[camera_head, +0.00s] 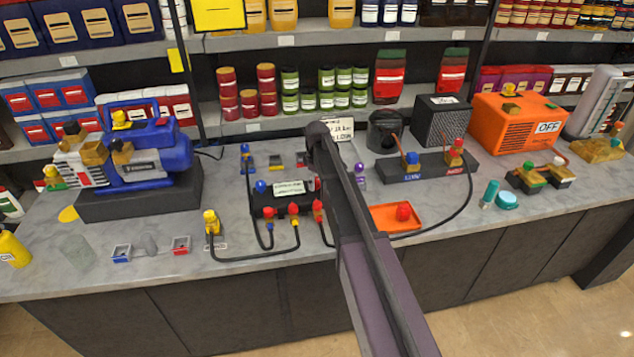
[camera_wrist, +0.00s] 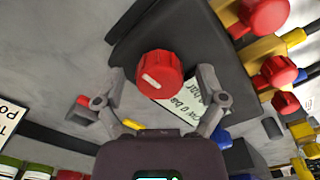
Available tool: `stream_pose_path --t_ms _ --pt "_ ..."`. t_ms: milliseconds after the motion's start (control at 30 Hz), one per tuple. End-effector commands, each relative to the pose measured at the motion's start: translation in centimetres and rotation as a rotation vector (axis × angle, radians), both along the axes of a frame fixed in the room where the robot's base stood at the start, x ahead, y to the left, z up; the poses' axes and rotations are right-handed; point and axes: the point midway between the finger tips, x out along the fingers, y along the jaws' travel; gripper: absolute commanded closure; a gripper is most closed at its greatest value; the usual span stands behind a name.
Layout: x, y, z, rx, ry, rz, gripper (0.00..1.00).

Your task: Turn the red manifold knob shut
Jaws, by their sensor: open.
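The red manifold knob (camera_wrist: 160,68) is a ribbed round cap with a white line on its face, slanting down to the right in the wrist view. It sits on the black manifold block (camera_wrist: 190,50). My gripper (camera_wrist: 162,76) is open, with one finger on each side of the knob and a visible gap on both sides. In the head view the manifold (camera_head: 268,204) has a blue knob (camera_head: 261,186) at its left end. My arm hides the gripper and most of the manifold's right end there.
Red fittings (camera_wrist: 276,70) and yellow fittings stick out beside the manifold. Black hoses (camera_head: 262,258) run from it across the grey counter (camera_head: 180,268). An orange tray (camera_head: 381,216) lies to the right. A blue pump (camera_head: 150,160) stands left and an orange unit (camera_head: 510,122) right.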

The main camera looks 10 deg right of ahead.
Motion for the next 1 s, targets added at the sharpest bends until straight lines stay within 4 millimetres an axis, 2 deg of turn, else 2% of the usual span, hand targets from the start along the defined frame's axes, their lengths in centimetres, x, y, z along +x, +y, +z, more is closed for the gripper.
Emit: stream_pose_path --t_ms 33,67,300,667,1000 --pt "0.01 -0.01 0.0 0.0 0.0 0.0 0.1" --pt "0.0 -0.01 0.0 0.0 0.0 0.0 0.19" --pt "-0.01 -0.02 0.0 0.0 0.0 0.0 0.9" --pt "-0.04 -0.02 -0.01 0.0 0.001 -0.02 0.92" --pt "-0.11 0.0 -0.02 0.0 0.001 -0.169 0.92"
